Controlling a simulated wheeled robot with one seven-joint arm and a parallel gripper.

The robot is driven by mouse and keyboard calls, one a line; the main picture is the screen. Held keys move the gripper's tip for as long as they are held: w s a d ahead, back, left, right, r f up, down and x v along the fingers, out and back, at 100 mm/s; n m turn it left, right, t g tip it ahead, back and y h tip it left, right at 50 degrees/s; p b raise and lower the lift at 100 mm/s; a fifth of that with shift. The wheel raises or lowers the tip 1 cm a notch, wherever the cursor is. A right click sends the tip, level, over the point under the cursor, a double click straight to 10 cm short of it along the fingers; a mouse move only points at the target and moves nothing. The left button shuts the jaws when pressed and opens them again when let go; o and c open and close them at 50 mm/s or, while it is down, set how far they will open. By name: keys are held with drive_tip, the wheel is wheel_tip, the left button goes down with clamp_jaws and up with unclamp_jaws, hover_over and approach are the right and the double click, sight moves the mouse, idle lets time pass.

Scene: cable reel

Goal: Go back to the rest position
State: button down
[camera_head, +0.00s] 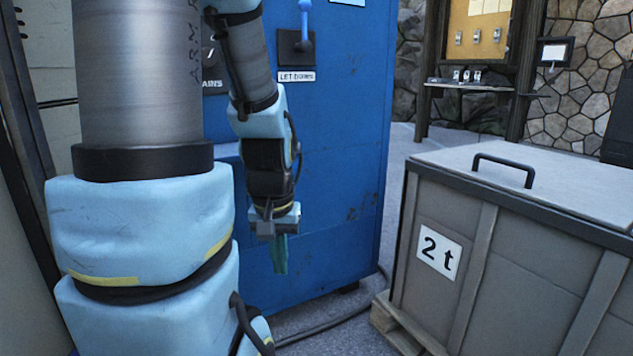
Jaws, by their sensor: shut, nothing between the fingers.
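My gripper (279,254) hangs at the end of my arm, pointing down in front of the lower part of a blue cabinet (345,150). Its greenish fingers are together and hold nothing. My arm's large light-blue and grey links fill the left of the picture and hide much of the cabinet's left side. On the cabinet's upper front, a blue lever (305,22) on a black plate stands above a label (296,77) that is only partly readable. A second dark plate is partly hidden behind my arm.
A wooden crate (508,270) marked "2 t", with a black lid handle, stands on a pallet (396,328) at the right. A dark cable (325,330) runs along the floor between cabinet and crate. A board with a shelf (465,87) stands behind, before a stone wall.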

wheel_tip(320, 180, up, 30)
drive_tip(key=p, duration=2.7)
drive_tip(key=shift+p, duration=0.35)
